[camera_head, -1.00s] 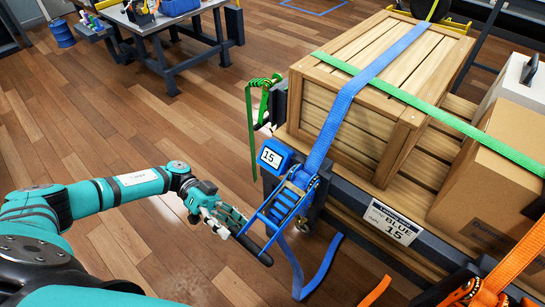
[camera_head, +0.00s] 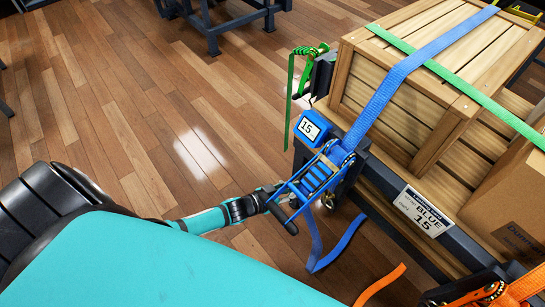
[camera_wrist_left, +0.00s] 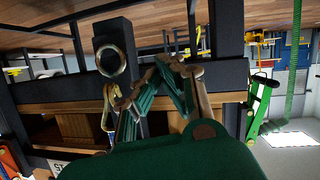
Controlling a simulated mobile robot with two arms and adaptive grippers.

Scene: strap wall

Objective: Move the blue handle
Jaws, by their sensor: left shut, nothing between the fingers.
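The blue handle (camera_head: 300,190) is the ladder-like lever of the blue ratchet on the cart's near corner. It slants down and left to a black grip bar (camera_head: 290,226). My left gripper (camera_head: 272,196) is right beside the lever's lower end, partly hidden by it; whether they touch I cannot tell. In the left wrist view its green fingers (camera_wrist_left: 168,72) meet at the tips, shut with nothing between them. My right gripper is in neither view.
A blue strap (camera_head: 395,75) crosses the wooden crate (camera_head: 385,110). Its loose tail (camera_head: 340,245) hangs below the ratchet. The label box (camera_head: 311,127) reads 15. A green ratchet (camera_head: 308,52) and an orange ratchet (camera_head: 492,292) sit on either side.

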